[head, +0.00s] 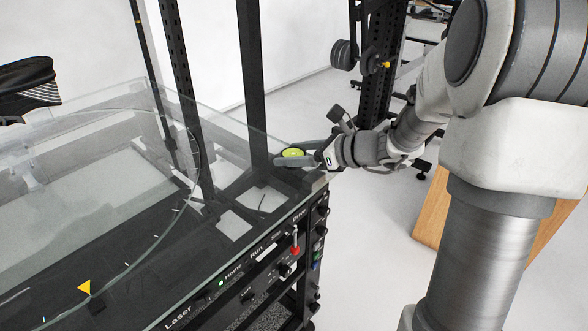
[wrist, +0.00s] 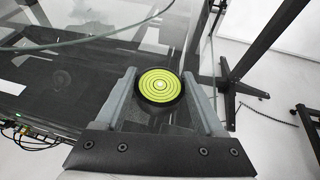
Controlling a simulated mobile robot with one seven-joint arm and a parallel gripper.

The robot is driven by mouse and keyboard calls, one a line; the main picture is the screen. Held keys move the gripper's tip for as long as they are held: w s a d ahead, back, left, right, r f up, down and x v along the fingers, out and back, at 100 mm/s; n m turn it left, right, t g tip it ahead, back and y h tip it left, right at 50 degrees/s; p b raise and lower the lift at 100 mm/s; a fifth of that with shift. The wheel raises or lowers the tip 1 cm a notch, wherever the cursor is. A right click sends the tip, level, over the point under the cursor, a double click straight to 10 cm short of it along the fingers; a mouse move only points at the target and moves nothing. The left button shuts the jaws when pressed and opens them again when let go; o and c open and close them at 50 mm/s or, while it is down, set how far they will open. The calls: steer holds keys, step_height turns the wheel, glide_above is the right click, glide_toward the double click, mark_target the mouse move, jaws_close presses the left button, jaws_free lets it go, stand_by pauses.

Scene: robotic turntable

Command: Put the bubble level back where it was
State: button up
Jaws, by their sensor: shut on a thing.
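The bubble level (head: 293,153) is a small round disc with a yellow-green face and a dark rim. In the wrist view the bubble level (wrist: 159,85) shows concentric dark rings and a pale bubble near the middle. My gripper (head: 296,157) is shut on it, one finger on each side, near the back right corner of the glass top. My gripper in the wrist view (wrist: 160,92) has both grey fingers against the disc's sides. I cannot tell whether the level touches the glass or is held just above it.
The clear round turntable plate (head: 193,130) lies on the glass top to the left, with a yellow triangle marker (head: 84,287) at its edge. A control panel with knobs and a red-tipped switch (head: 295,249) runs along the front. A dark post (head: 252,80) rises close behind my gripper.

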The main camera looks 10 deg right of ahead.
mark_target(294, 175)
steer(key=shift+f+b, duration=0.55)
steer(key=shift+f, duration=1.05)
steer(key=shift+f, duration=0.1)
steer(key=shift+f, duration=0.15)
steer(key=o, duration=1.6)
steer(key=shift+r, duration=0.3)
steer(key=p+v, duration=0.3)
steer(key=v, duration=0.9)
steer(key=shift+p, duration=0.3)
